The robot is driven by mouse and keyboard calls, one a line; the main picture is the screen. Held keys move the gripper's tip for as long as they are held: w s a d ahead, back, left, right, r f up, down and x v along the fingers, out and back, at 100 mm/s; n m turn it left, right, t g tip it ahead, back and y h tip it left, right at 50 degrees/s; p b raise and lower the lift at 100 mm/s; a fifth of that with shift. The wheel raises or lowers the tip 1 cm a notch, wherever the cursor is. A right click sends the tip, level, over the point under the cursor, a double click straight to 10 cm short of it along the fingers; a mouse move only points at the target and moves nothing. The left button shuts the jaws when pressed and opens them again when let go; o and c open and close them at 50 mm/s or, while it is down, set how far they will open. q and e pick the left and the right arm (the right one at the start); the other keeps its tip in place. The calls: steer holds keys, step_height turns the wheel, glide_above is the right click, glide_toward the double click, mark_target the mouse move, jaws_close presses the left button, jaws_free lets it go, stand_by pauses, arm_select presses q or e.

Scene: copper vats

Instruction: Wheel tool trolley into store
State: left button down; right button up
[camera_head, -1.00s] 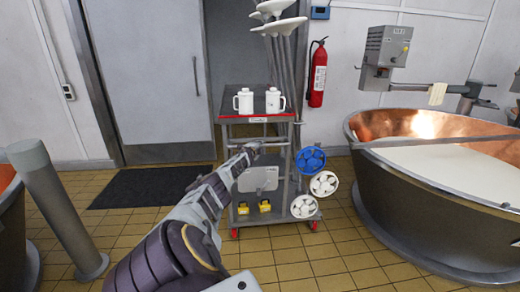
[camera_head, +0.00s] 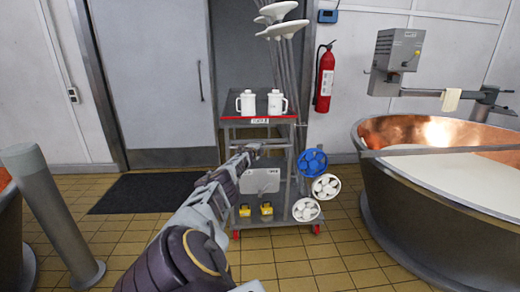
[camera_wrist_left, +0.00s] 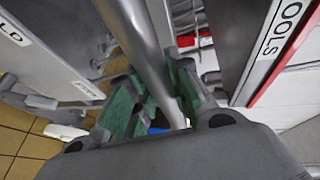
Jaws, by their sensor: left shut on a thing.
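The tool trolley (camera_head: 259,121) stands ahead of me in the head view, a grey frame with a red-edged top. Two white jugs (camera_head: 262,102) stand on the top, and yellow items (camera_head: 256,210) sit on its bottom shelf. Long-handled tools with white heads (camera_head: 283,29) rise at its back right. My left gripper (camera_head: 251,150) reaches the trolley's near side. In the left wrist view, its green-padded fingers (camera_wrist_left: 152,103) are shut around a grey metal bar (camera_wrist_left: 143,45) of the trolley. My right gripper is not in view.
A dark doorway (camera_head: 237,45) lies behind the trolley, beside a grey door (camera_head: 150,80). A dark mat (camera_head: 145,193) lies on the tiles. A copper vat (camera_head: 420,205) stands close on the right, a grey post (camera_head: 52,215) on the left. A fire extinguisher (camera_head: 325,78) hangs beyond.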

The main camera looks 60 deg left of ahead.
arm_select(q)
steer(key=shift+w+f, duration=0.1)
steer(key=shift+w, duration=0.2)
steer(key=c, duration=1.3)
jaws_free()
steer(key=shift+a, duration=0.1)
steer(key=shift+s+a, duration=0.1)
steer(key=shift+s, duration=0.1)
steer(key=shift+s+f, duration=0.15)
steer(key=shift+s, duration=0.1)
steer(key=shift+s+d, duration=0.3)
steer(key=shift+s+d+r, duration=0.3)
steer(key=shift+d+r, duration=0.1)
steer(key=shift+d, duration=0.2)
steer(key=shift+s+d, duration=0.45)
steer(key=shift+s, duration=0.05)
